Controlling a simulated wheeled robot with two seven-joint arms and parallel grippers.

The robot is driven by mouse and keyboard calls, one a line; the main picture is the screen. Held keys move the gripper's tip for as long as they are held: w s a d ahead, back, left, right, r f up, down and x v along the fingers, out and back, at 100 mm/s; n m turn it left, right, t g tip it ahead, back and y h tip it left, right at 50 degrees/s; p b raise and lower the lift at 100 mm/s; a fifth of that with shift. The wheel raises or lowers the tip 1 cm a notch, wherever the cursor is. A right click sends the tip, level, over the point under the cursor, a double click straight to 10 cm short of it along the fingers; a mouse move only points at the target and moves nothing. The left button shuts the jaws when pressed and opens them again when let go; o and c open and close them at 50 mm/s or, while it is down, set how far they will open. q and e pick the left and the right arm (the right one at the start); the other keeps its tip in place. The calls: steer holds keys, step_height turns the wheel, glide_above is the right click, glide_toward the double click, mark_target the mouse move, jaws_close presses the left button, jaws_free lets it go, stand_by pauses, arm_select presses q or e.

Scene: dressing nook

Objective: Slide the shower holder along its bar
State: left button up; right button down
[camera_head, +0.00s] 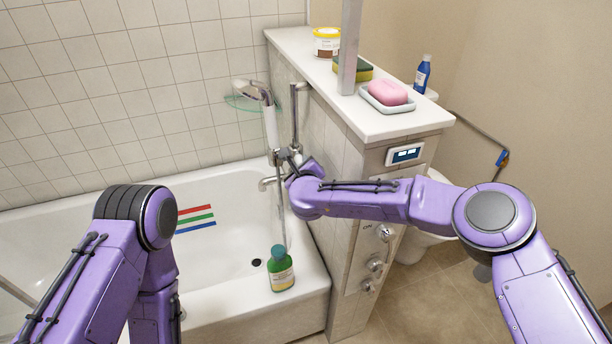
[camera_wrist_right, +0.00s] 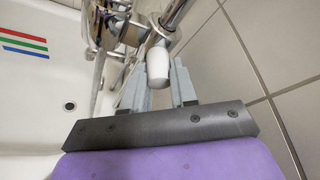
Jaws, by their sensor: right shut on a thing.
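The shower bar (camera_head: 295,115) stands upright against the side wall above the tub, and a chrome bar also shows in the right wrist view (camera_wrist_right: 175,12). The hand shower (camera_head: 271,125), with a white handle and grey head, hangs beside it at the left. My right gripper (camera_head: 285,158) is at the lower part of the bar. In the right wrist view its fingers are shut around a white knob-like part, apparently of the shower holder (camera_wrist_right: 157,68).
The white bathtub (camera_head: 310,272) has a green bottle (camera_head: 280,268) on its front rim. A ledge (camera_head: 405,122) at right carries a pink soap (camera_head: 388,92), a sponge (camera_head: 362,70) and a tub (camera_head: 326,42).

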steer(key=shift+w+r, duration=0.15)
steer(key=shift+r, duration=0.55)
steer(key=c, duration=0.9)
jaws_free()
steer(key=shift+f, duration=0.15)
steer(key=b+v, duration=0.2)
steer(key=v, duration=0.8)
steer(key=shift+s, duration=0.35)
